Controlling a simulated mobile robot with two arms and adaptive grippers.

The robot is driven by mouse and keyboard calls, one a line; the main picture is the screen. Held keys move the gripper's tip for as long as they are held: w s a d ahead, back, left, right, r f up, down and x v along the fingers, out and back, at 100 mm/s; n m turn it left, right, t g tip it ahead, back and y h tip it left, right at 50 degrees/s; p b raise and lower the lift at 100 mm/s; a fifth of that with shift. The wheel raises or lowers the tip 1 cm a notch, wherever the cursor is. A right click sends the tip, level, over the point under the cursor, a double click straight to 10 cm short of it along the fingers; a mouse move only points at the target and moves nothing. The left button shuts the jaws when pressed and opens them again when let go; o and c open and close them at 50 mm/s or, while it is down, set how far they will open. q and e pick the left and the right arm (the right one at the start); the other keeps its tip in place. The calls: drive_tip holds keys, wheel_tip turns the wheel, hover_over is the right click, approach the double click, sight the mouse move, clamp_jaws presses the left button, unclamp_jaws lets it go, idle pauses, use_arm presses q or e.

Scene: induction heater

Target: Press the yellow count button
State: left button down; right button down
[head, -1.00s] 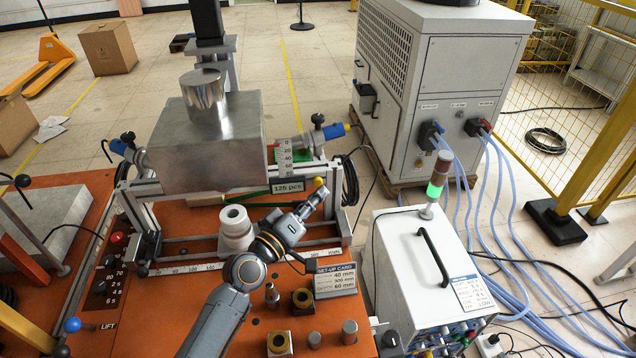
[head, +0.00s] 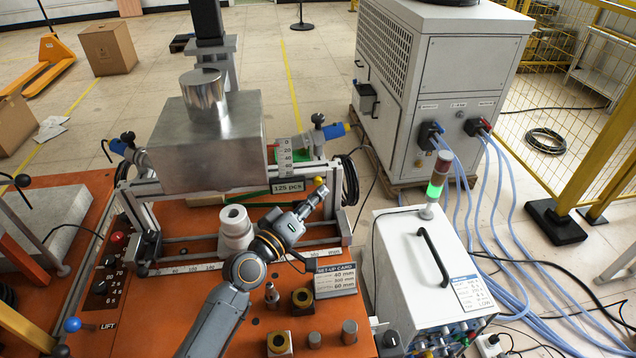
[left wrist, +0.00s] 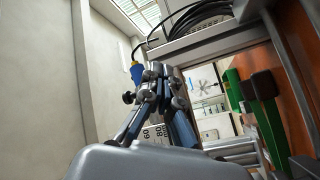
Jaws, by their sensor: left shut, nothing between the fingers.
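The yellow count button (head: 318,181) is a small round knob at the right end of the "125 pcs" counter display (head: 288,187), on the frame below the metal block. My left gripper (head: 322,190) is shut and empty. Its tips are right by the button, just below it in the head view; I cannot tell whether they touch it. The left wrist view shows the closed fingers (left wrist: 155,72) pointing up, with the millimetre scale (left wrist: 157,132) behind them. The button cannot be made out there. My right gripper is not in view.
A large metal block (head: 205,150) sits on the frame left of the gripper. The set-up card (head: 335,280) and several small metal parts are on the orange table. A white power unit (head: 400,270) stands at right.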

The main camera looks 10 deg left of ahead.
use_arm(q)
drive_tip(key=shift+w+a, duration=0.15)
drive_tip(key=shift+w, duration=0.15)
drive_tip(key=shift+w+a+r, duration=0.1)
drive_tip(key=shift+w+a, duration=0.1)
drive_tip(key=shift+w, duration=0.2)
idle(0.9)
drive_tip(key=shift+s, duration=0.1)
drive_tip(key=shift+s+d, duration=0.3)
drive_tip(key=shift+s, duration=0.4)
drive_tip(key=shift+d, duration=0.1)
drive_tip(key=s, duration=0.1)
drive_tip(key=s+d+p, duration=0.1)
drive_tip(key=s, duration=0.2)
drive_tip(key=shift+s+d+p, duration=0.3)
drive_tip(key=shift+d+p, duration=0.05)
drive_tip(key=shift+d, duration=0.05)
idle(0.5)
